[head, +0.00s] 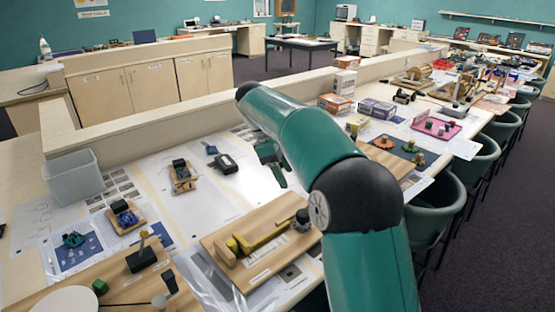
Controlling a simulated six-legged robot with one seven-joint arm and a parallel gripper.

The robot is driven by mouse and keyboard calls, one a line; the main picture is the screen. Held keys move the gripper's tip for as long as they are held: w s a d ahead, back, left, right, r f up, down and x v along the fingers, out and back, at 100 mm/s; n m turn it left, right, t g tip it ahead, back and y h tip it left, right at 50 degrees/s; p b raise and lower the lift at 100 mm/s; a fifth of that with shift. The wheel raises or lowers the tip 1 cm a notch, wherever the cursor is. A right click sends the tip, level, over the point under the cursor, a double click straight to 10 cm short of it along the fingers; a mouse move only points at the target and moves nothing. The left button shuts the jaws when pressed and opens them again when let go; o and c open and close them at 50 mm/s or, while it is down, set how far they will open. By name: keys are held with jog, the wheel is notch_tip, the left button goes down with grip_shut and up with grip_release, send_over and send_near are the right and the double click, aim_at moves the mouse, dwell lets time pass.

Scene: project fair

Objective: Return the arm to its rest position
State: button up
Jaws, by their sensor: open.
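My arm, green with black joints, rises from the bottom right and bends over the long white table. My gripper (270,162) shows partly at the far side of the arm, above the middle of the table, pointing down. It appears empty, with nothing between its fingers. Part of it is hidden behind my upper arm link. I cannot tell whether it touches the table, but it looks raised above the papers.
Below the arm lies a wooden board with a yellow part (262,240). A grey bin (73,178) stands at the left. Small mechanisms on wood (183,178) and a black device (224,164) lie nearby. Green chairs (437,207) line the right side; carpet (510,240) is free beyond.

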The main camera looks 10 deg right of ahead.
jog(key=s+d+r+m+t+y, duration=0.1)
jog(key=s+d+r+m+t, duration=0.15)
jog(key=s, duration=0.55)
jog(key=s+d+r+m+t+y, duration=0.1)
jog(key=s+r+m, duration=0.25)
jog(key=s, duration=0.55)
jog(key=s+d+f+m+t+y, duration=0.1)
jog(key=s+f+m, duration=0.2)
jog(key=s, duration=0.5)
jog(key=s+d+f+m+t+y, duration=0.1)
jog(key=s+f+m, duration=0.3)
jog(key=s, duration=0.4)
jog(key=shift+f+m+t, duration=0.15)
jog(key=shift+m+t, duration=0.35)
jog(key=shift+t, duration=0.25)
